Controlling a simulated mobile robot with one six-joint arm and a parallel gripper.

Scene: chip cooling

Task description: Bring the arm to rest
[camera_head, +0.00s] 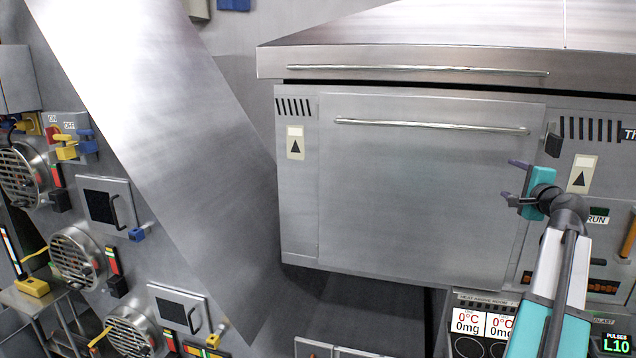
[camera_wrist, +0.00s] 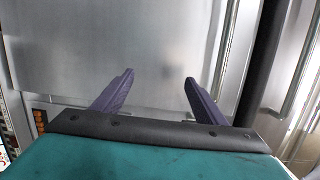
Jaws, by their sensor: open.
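My gripper (camera_head: 514,181) is at the right in the head view, in front of the lower right part of a closed steel door (camera_head: 420,190). Its two dark purple fingers are apart, with nothing between them. In the wrist view my gripper (camera_wrist: 158,90) also shows open and empty, with bare metal behind the fingers. My arm reaches up from the lower right. I cannot tell whether the fingertips touch the door.
A long handle (camera_head: 430,126) runs along the door's top. A black knob (camera_head: 553,140) sits just above my gripper. A display panel (camera_head: 483,322) is below. Round grilles (camera_head: 75,258), switches and a slanted steel panel (camera_head: 150,120) are at the left.

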